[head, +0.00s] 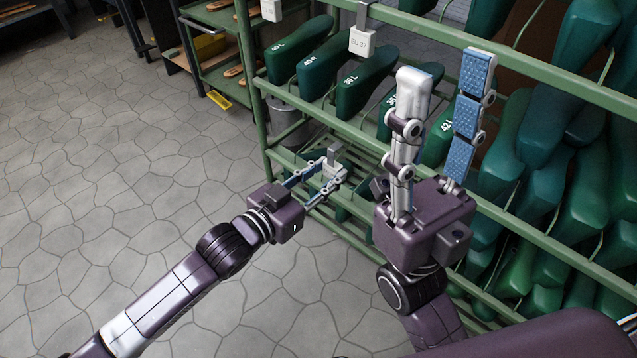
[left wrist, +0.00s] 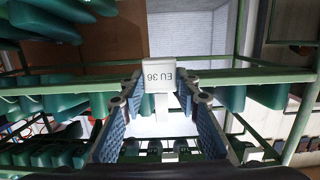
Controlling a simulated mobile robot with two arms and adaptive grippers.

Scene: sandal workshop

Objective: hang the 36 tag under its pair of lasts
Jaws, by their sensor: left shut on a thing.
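My left gripper (head: 326,178) is shut on a white tag (head: 334,168), low in front of the green rack. In the left wrist view the tag (left wrist: 160,74) reads EU 36, upside down, between the blue finger pads. I cannot tell whether the tag touches a rail. The green last marked 36 L (head: 366,82) hangs on the rack, up and right of the tag. Beside it is another last marked 36 (head: 391,103), partly hidden by my right gripper's finger. My right gripper (head: 447,72) is open and empty, raised before the rack.
An EU 37 tag (head: 362,43) hangs from the upper rail above the 36 L last. Lasts marked 40 (head: 320,68) stand to its left. A green rail (head: 350,132) runs below the lasts. A grey bucket (head: 288,122) stands behind. The stone floor at left is clear.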

